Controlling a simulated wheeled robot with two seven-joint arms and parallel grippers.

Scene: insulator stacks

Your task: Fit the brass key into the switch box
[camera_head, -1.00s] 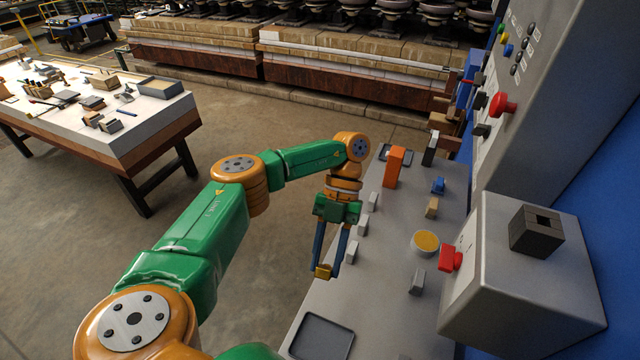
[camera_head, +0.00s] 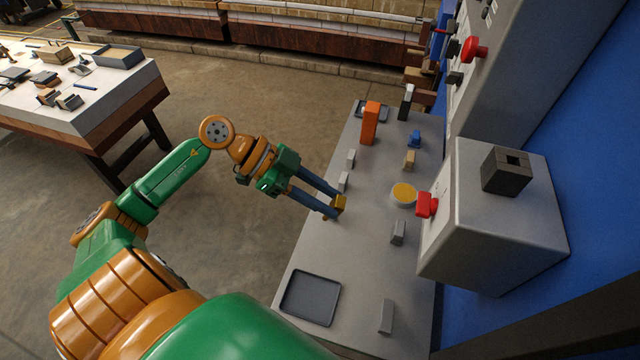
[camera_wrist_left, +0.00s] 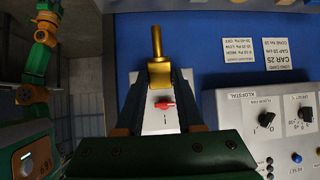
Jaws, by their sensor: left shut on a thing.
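The brass key (camera_head: 340,205) is between the fingertips of my left gripper (camera_head: 335,207), which is shut on it above the grey bench, left of the switch box. In the left wrist view the key (camera_wrist_left: 158,72) has a block-shaped end at the fingertips and a round shaft pointing away from the gripper. The grey switch box (camera_head: 480,245) stands at the right, with a red knob (camera_head: 427,204) on its left side. A dark block with a square opening (camera_head: 506,171) sits on its top. Key and box are apart. My right gripper is not visible.
The bench (camera_head: 312,250) carries an orange block (camera_head: 370,123), a yellow-topped round button (camera_head: 403,194), small grey blocks and an empty dark tray (camera_head: 310,298). A grey panel with a red button (camera_head: 474,49) rises behind. A cluttered table (camera_head: 110,115) stands at left.

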